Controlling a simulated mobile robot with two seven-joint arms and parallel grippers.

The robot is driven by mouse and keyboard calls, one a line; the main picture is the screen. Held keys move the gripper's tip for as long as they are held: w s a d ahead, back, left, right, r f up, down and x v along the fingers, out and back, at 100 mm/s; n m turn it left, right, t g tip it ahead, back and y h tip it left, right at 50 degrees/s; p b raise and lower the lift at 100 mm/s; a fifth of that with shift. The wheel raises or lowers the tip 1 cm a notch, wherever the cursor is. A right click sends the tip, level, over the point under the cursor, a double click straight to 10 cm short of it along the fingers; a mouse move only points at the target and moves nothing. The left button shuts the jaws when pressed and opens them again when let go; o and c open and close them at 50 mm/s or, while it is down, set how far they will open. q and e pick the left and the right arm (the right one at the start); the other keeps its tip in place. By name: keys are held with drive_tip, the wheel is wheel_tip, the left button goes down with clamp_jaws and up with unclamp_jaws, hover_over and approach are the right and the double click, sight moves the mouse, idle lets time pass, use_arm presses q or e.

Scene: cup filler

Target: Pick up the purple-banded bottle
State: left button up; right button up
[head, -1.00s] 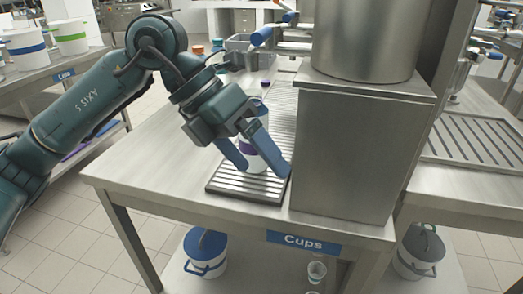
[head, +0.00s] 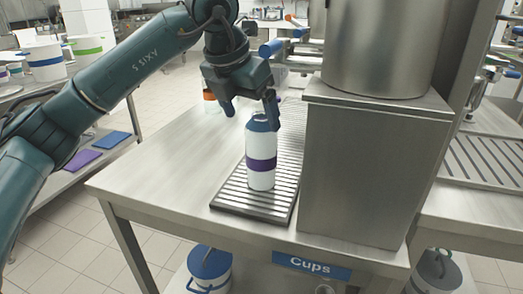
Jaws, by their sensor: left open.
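The purple-banded bottle (head: 262,145) stands upright on the ribbed drip tray (head: 238,205) in the head view. It is white with a purple band around its lower half and a dark blue top. My left gripper (head: 251,108) is open, with its fingers pointing down at the height of the bottle's top. One finger shows left of the top and the other at its right. I cannot tell whether either finger touches the bottle. My right gripper is not in view.
A large steel vessel on a steel box (head: 375,165) stands close to the right of the bottle. An orange-topped container (head: 211,101) is farther back. The table (head: 165,160) is clear left of the tray.

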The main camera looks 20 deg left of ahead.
sight(256, 118)
use_arm(q)
drive_tip(key=shift+w+d, duration=0.1)
drive_tip(key=shift+w, duration=0.25)
drive_tip(key=x, duration=0.5)
drive_tip(key=shift+w+f, duration=0.1)
drive_tip(key=shift+w, duration=0.05)
drive_tip(key=shift+c, duration=0.6)
clamp_jaws()
